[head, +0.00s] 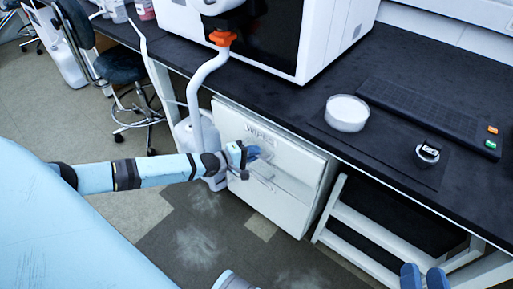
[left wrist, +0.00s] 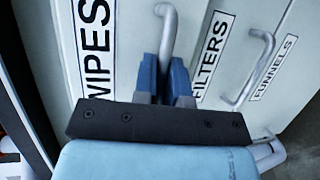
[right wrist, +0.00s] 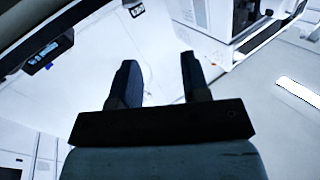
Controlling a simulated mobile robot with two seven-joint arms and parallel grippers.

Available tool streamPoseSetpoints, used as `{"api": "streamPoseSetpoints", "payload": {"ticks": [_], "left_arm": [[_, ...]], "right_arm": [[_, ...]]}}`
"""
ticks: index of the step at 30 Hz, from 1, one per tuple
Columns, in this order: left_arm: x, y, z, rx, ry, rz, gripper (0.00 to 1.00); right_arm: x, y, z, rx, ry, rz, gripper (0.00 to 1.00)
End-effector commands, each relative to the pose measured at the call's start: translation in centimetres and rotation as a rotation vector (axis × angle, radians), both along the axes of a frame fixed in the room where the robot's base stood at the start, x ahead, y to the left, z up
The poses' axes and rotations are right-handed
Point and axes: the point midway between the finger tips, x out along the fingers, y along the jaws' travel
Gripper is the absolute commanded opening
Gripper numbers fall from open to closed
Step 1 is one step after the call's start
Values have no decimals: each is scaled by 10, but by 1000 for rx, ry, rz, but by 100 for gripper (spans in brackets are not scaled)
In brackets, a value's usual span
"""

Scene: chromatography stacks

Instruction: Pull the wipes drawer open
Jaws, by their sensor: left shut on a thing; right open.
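The white wipes drawer (head: 240,125) is the top one in a drawer unit under the black bench, with a "WIPES" label that also shows in the left wrist view (left wrist: 97,45). Its front looks about flush with the unit. My left gripper (head: 245,155) is at the drawer front. In the left wrist view its fingers (left wrist: 165,75) are shut on the grey wipes handle (left wrist: 167,30), between the "WIPES" and "FILTERS" labels. My right gripper (head: 424,277) is open and empty at the lower right, apart from the drawers; its fingers show in the right wrist view (right wrist: 157,82).
Below are a filters drawer (left wrist: 212,50) and a funnels drawer (left wrist: 272,70). A white jug (head: 188,140) stands left of the unit. A white open frame (head: 365,235) is to its right. Floor in front is clear.

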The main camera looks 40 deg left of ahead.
Motion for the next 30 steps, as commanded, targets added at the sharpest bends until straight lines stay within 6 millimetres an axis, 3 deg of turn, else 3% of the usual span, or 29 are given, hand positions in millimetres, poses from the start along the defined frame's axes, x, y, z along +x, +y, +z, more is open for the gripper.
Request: {"api": "streamPoseSetpoints", "payload": {"ticks": [5,10,21,30], "left_arm": [[-39,3,5,1,9,0,0],[-85,6,6,0,10,0,0],[-188,15,4,1,8,0,0],[-257,20,3,1,5,1,0]], "right_arm": [[-8,-16,-34,-109,190,-36,43],[-30,-40,-78,-231,407,-65,43],[-30,-46,-71,-281,443,-78,43],[-33,-49,-70,-306,467,-84,43]]}}
